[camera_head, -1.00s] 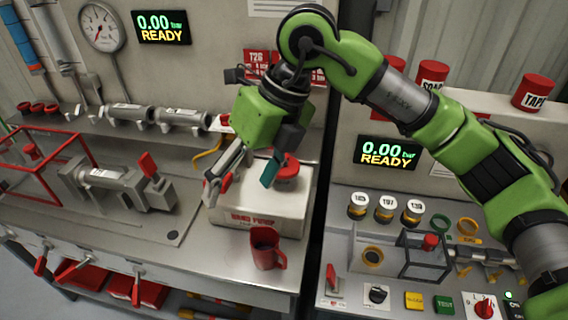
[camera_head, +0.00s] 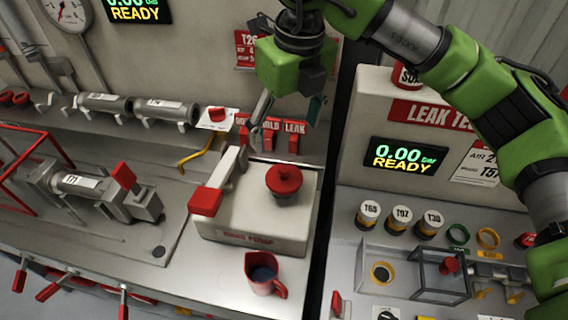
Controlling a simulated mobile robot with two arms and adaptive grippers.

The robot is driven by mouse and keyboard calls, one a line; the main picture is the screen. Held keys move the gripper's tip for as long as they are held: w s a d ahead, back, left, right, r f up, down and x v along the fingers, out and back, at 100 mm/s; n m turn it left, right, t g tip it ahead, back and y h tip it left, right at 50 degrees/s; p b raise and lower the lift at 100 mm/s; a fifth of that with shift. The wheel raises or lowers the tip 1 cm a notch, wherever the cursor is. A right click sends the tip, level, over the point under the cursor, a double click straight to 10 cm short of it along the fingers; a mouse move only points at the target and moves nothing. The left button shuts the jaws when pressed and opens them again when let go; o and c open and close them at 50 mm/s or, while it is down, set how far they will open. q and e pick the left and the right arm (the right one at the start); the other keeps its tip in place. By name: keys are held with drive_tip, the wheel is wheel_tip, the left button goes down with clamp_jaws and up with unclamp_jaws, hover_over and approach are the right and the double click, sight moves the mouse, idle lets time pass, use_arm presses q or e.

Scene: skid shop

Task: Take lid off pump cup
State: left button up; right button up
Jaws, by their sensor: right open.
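The hand pump (camera_head: 262,213) is a white box on the left bench with a grey lever ending in a red handle (camera_head: 206,201). The pump cup (camera_head: 284,197) stands on its top at the right, and a round red lid (camera_head: 284,179) with a small knob sits on it. My right gripper (camera_head: 289,108) is open and empty, above and behind the lid in the picture and apart from it. Its fingers are spread and partly seen against the wall. My left gripper is not in view.
A red jug (camera_head: 264,274) with dark liquid stands in front of the pump. Red tags (camera_head: 270,136) hang behind it. A clamped cylinder (camera_head: 90,186) and a red frame are at left. The right bench holds several labelled jars (camera_head: 400,219) and a clear guard box.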

drive_tip(key=p, duration=0.1)
hover_over(285, 169)
wheel_tip(285, 169, down, 6)
drive_tip(key=shift+a+r, duration=0.1)
drive_tip(key=shift+r, duration=0.15)
drive_tip(key=shift+w+f, duration=0.15)
drive_tip(key=shift+f, duration=0.2)
drive_tip(key=shift+w+f+p, duration=0.1)
drive_tip(key=shift+f+p, duration=0.15)
drive_tip(key=shift+p, duration=0.15)
wheel_tip(285, 169, down, 4)
drive_tip(key=p, duration=0.2)
drive_tip(key=shift+p, duration=0.3)
drive_tip(key=shift+f, duration=0.45)
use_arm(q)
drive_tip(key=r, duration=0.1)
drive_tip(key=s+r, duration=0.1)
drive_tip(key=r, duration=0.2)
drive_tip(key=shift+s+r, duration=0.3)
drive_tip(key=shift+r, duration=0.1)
use_arm(e)
drive_tip(key=shift+c, duration=0.3)
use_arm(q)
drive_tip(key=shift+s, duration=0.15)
use_arm(e)
drive_tip(key=c, duration=2)
